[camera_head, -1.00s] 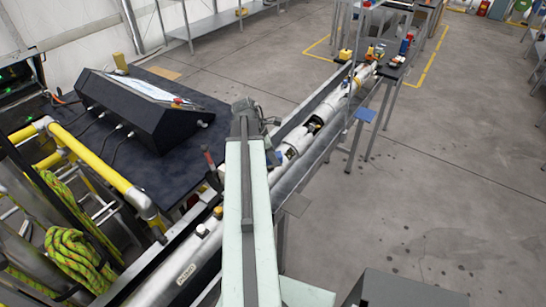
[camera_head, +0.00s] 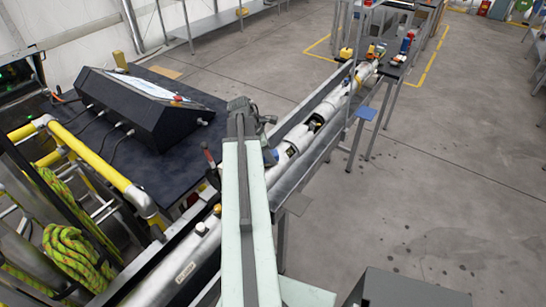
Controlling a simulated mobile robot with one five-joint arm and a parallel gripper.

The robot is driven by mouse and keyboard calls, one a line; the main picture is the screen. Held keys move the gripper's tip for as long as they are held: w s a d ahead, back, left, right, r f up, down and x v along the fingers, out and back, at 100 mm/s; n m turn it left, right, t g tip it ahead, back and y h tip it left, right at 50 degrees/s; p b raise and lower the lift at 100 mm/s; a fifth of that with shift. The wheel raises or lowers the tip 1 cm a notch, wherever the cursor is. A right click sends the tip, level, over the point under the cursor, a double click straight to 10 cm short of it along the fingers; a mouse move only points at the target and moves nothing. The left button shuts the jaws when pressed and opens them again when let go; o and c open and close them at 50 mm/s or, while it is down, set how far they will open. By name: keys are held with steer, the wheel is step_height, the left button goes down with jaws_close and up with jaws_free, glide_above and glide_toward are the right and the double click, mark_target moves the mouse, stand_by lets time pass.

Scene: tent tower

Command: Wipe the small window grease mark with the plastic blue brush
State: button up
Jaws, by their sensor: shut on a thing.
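My gripper (camera_head: 262,122) is at the far end of my pale green arm, beside the long white tube (camera_head: 290,150). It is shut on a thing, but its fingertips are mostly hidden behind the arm. A small blue patch (camera_head: 270,157) shows just right of the arm, over the tube, and looks like part of the plastic blue brush. The tube has dark openings (camera_head: 316,124) along it. I cannot make out a small window or a grease mark on it.
A black sloped console (camera_head: 150,120) stands on a dark table (camera_head: 165,175) to the left. Yellow rails (camera_head: 110,172) and a coiled green rope (camera_head: 75,255) are at the lower left. A grey box (camera_head: 410,290) is at the lower right. The floor on the right is mostly clear.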

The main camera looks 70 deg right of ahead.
steer(key=shift+w+d, duration=0.15)
steer(key=shift+w, duration=0.4)
steer(key=shift+w+d, duration=0.15)
steer(key=shift+w, duration=0.4)
steer(key=shift+w+a+f, duration=0.1)
steer(key=shift+w+a, duration=0.05)
steer(key=shift+a, duration=0.8)
steer(key=shift+s+a, duration=0.2)
steer(key=shift+s, duration=0.8)
steer(key=shift+s+a, duration=0.2)
steer(key=shift+s, duration=0.75)
steer(key=shift+w+a, duration=0.2)
steer(key=shift+a, duration=0.75)
steer(key=shift+w+d, duration=0.2)
steer(key=shift+w, duration=0.5)
steer(key=shift+w+d, duration=0.25)
steer(key=shift+w, duration=0.4)
steer(key=shift+w+d, duration=0.2)
steer(key=shift+w, duration=0.5)
step_height(320, 180, up, 6)
steer(key=p, duration=0.6)
